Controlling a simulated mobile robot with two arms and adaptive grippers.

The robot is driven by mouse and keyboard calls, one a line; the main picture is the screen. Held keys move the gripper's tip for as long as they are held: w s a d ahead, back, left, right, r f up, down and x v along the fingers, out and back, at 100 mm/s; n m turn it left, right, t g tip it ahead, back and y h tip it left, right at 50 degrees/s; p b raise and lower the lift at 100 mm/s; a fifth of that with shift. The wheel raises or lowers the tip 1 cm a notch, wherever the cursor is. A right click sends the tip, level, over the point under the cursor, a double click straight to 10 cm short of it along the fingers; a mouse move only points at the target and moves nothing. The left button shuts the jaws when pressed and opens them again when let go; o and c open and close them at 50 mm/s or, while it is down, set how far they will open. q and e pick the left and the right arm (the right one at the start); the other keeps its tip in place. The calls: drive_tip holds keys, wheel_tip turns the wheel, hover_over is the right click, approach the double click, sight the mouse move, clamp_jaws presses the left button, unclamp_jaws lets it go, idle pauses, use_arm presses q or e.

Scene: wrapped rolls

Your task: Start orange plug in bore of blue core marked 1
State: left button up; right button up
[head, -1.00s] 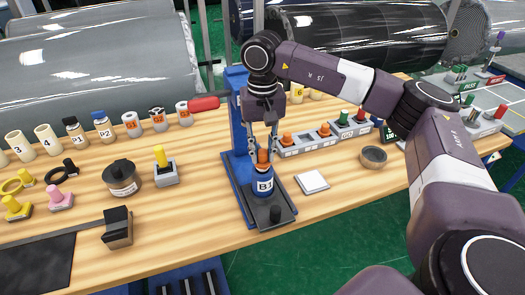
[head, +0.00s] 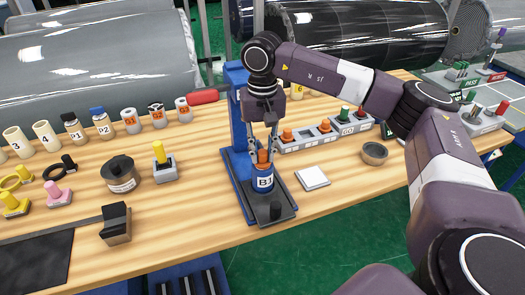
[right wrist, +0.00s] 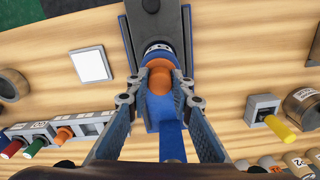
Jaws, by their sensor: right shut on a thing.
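The blue core (head: 264,183) stands upright on the dark plate of a blue fixture (head: 236,160). Its white label starts with B; the digit is hard to read now. The orange plug (head: 264,157) is upright at the core's top end. My right gripper (head: 263,153) comes down from above, shut on the plug, with a finger on each side. In the right wrist view the plug (right wrist: 159,78) shows between the fingertips (right wrist: 158,92), over the blue core (right wrist: 160,112). The bore is hidden, so how deep the plug sits cannot be told. My left gripper is not in view.
A grey holder row with orange, green and red plugs (head: 318,135) stands close behind right of the fixture. A white square pad (head: 312,177) and a round dish (head: 374,153) lie right. A yellow plug in its stand (head: 160,157) is left.

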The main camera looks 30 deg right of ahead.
drive_tip(key=o, duration=1.1)
wheel_tip(320, 180, up, 12)
drive_tip(key=shift+f, duration=0.1)
idle(0.4)
